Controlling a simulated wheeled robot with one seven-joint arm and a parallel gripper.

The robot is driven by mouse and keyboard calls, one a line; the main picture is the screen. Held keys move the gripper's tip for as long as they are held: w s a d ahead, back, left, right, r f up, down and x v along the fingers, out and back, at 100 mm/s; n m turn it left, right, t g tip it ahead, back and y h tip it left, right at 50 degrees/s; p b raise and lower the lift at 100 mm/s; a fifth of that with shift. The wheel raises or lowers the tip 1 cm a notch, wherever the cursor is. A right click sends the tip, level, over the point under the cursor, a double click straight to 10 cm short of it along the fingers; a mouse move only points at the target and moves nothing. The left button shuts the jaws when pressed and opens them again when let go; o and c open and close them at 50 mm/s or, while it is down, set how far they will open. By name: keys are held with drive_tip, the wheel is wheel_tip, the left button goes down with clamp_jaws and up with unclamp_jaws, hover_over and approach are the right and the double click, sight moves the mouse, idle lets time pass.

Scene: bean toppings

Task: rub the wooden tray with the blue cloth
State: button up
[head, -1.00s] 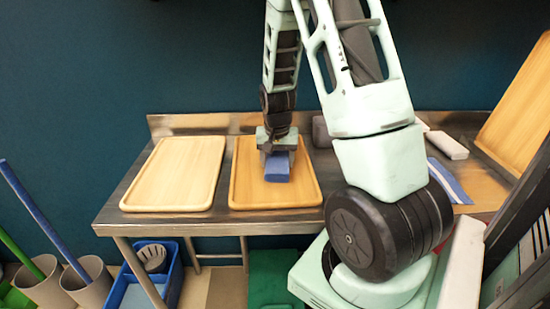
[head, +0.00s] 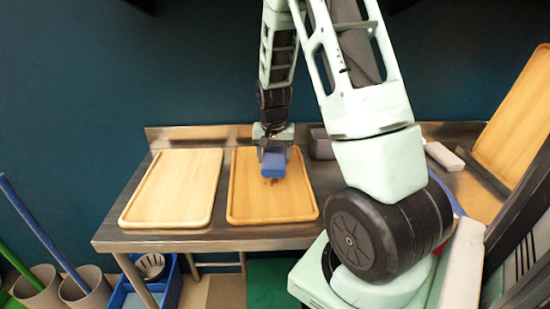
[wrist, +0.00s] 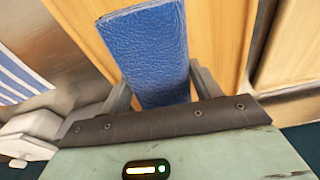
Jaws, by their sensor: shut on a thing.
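Two wooden trays lie side by side on a metal table. My gripper (head: 273,148) is over the back part of the right wooden tray (head: 272,205). It is shut on the blue cloth (head: 273,163), which looks like a thick folded pad. In the wrist view the cloth (wrist: 150,50) sits between the two fingers (wrist: 162,88), with wood (wrist: 215,40) beneath it. A small dark mark shows on the tray just in front of the cloth. I cannot tell whether the cloth touches the tray. The left wooden tray (head: 170,190) is apart from the gripper.
A third wooden board (head: 515,120) leans at the right. A white block (head: 445,156) and a grey item (head: 321,144) are on the table. A blue bin (head: 170,285) and pots with poles stand on the floor at left. The wall is behind the table.

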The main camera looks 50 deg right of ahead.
sight(274, 154)
drive_tip(key=shift+r+p, duration=1.25)
drive_tip(key=shift+r, duration=0.55)
drive_tip(key=shift+s, duration=0.1)
